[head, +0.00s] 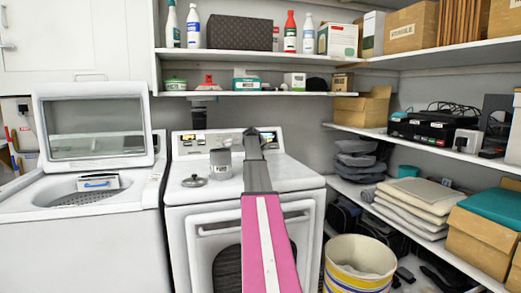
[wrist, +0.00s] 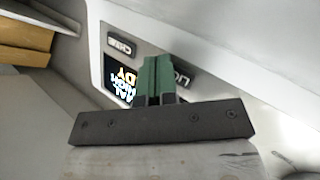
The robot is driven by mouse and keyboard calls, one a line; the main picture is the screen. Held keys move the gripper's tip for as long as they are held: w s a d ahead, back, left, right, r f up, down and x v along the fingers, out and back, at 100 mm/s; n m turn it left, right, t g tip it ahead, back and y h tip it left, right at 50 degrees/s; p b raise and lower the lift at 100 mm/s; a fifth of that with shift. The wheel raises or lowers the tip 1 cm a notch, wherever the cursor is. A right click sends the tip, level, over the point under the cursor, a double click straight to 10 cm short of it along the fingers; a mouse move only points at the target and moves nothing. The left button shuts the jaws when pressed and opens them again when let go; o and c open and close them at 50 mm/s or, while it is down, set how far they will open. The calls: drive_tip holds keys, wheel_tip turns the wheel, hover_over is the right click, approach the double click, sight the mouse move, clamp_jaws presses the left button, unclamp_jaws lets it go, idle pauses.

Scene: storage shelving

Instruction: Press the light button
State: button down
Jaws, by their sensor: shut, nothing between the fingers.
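My gripper (wrist: 158,62) is shut and empty, with its green fingers together in front of the dryer's control panel. In the wrist view, a dark button (wrist: 183,76) beside the fingertips has a label that seems to begin with "LI". The fingers partly hide it, and I cannot tell whether they touch it. Another dark button (wrist: 122,46), labelled something like "CHIME", and a lit display (wrist: 118,80) lie to the left. In the head view, my arm reaches over the white dryer (head: 185,215) to its back panel (head: 223,139); the buttons are too small to make out there.
A grey pot (head: 220,163) and a lid (head: 194,181) sit on the dryer top, left of my arm. A shelf (head: 240,93) with boxes runs above the panel. An open washer (head: 80,235) stands left, a striped bin (head: 360,270) right.

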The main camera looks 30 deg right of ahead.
drive_tip(key=shift+s+a+r, duration=0.1)
drive_tip(key=shift+s+r, duration=0.1)
drive_tip(key=shift+s, duration=0.3)
drive_tip(key=shift+s+a+r, duration=0.2)
drive_tip(key=shift+s+r, duration=0.15)
drive_tip(key=shift+s, duration=0.4)
drive_tip(key=shift+s+a+r, duration=0.15)
drive_tip(key=shift+s+r, duration=0.2)
drive_tip(key=shift+s, duration=0.4)
drive_tip(key=shift+s+a+r, duration=0.2)
drive_tip(key=shift+s+r, duration=0.15)
drive_tip(key=shift+s, duration=0.4)
